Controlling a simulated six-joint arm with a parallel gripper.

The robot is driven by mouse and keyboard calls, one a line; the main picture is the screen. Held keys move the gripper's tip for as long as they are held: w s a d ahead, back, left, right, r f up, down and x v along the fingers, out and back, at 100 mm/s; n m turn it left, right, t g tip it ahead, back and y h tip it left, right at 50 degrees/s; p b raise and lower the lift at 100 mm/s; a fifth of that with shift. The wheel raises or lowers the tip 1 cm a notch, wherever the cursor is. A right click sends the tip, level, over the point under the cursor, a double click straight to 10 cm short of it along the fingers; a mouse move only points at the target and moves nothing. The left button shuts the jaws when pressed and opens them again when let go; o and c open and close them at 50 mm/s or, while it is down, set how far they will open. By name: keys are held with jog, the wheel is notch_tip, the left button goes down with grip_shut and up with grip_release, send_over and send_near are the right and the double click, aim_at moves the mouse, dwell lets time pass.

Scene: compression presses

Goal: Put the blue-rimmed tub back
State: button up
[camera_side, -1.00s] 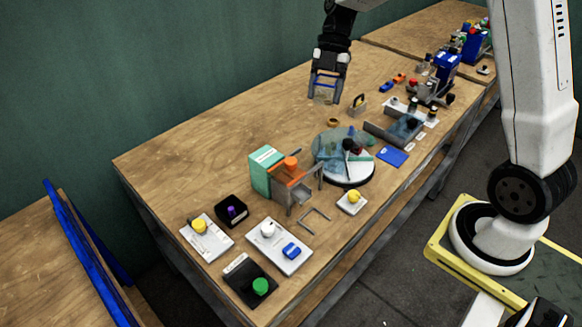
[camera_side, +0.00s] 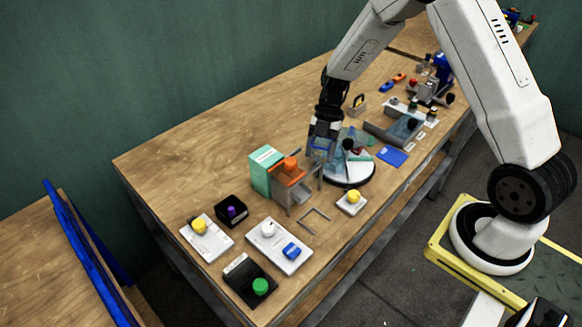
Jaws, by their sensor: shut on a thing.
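My gripper (camera_side: 321,150) points down at the left edge of the round white turntable (camera_side: 352,179), beside the orange and grey press (camera_side: 292,184). It is shut on the blue-rimmed tub (camera_side: 319,146), a small clear tub of which only a little blue shows at the fingers. The lower part of the tub is hard to tell from the turntable's clear blue-tinted dividers behind it. I cannot tell whether the tub touches the turntable.
A green box (camera_side: 265,170) stands left of the press. A yellow-knobbed pad (camera_side: 353,202) and a blue card (camera_side: 392,156) lie near the turntable. Several control boxes fill the near end. The table's back left is bare.

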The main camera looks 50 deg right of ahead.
jog(key=w+f, duration=0.2)
jog(key=w, duration=0.2)
jog(key=w+f, duration=0.3)
jog(key=w, duration=0.1)
jog(key=w+d+f, duration=0.1)
jog(key=w+f, duration=0.2)
jog(key=w, duration=0.1)
jog(key=shift+w, duration=0.1)
jog(key=shift+w+d+f, duration=0.1)
jog(key=shift+w+f, duration=0.6)
jog(key=shift+f, duration=0.1)
jog(key=shift+f, duration=0.1)
jog(key=shift+w+f, duration=0.1)
jog(key=shift+w, duration=0.05)
jog(key=shift+f, duration=1.5)
jog(key=shift+f, duration=0.1)
